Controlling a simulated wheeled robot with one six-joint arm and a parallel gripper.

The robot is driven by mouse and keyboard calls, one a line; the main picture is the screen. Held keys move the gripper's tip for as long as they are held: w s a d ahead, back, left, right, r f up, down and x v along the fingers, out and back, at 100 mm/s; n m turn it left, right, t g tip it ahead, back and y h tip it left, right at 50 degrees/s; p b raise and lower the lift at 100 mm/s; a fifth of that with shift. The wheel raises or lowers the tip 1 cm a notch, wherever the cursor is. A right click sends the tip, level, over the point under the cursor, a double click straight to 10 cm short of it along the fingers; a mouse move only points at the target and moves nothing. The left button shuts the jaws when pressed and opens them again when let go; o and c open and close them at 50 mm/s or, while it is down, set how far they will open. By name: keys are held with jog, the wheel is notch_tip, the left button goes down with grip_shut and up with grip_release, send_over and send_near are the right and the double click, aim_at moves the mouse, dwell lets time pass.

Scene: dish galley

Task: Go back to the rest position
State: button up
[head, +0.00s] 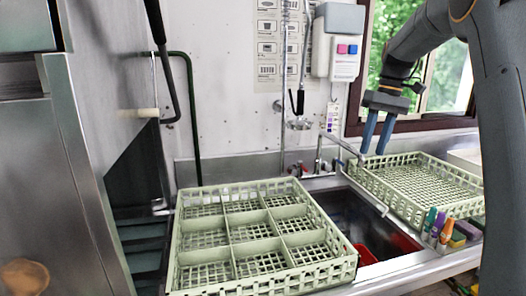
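My gripper (373,152) hangs from my dark grey arm at the upper right of the head view, with its two blue fingers pointing down. A gap shows between the fingers, and I see nothing held in it. The fingertips appear over or just behind the back left corner of the empty pale green rack (412,214) on the right counter. I cannot tell whether they touch its rim.
A pale green rack with several empty compartments (313,275) stands at the front centre. A sink (352,213) with something red inside lies between the racks. A faucet (340,143) is left of my gripper. Several markers (436,226) stand at the right. A steel machine fills the left.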

jog(key=s+a+f+m+b, duration=0.1)
jog(key=s+a+f, duration=0.3)
jog(key=s+f, duration=0.4)
jog(key=s+a+f+t+h+b, duration=0.1)
jog(key=s+a+f, duration=0.3)
jog(key=s+f, duration=0.4)
jog(key=s+a+f+m+h+b, duration=0.1)
jog(key=s+a+f, duration=0.3)
jog(key=s+f, duration=0.5)
jog(key=shift+s+a+m+t, duration=0.3)
jog(key=shift+s+t, duration=0.1)
jog(key=shift+s, duration=0.75)
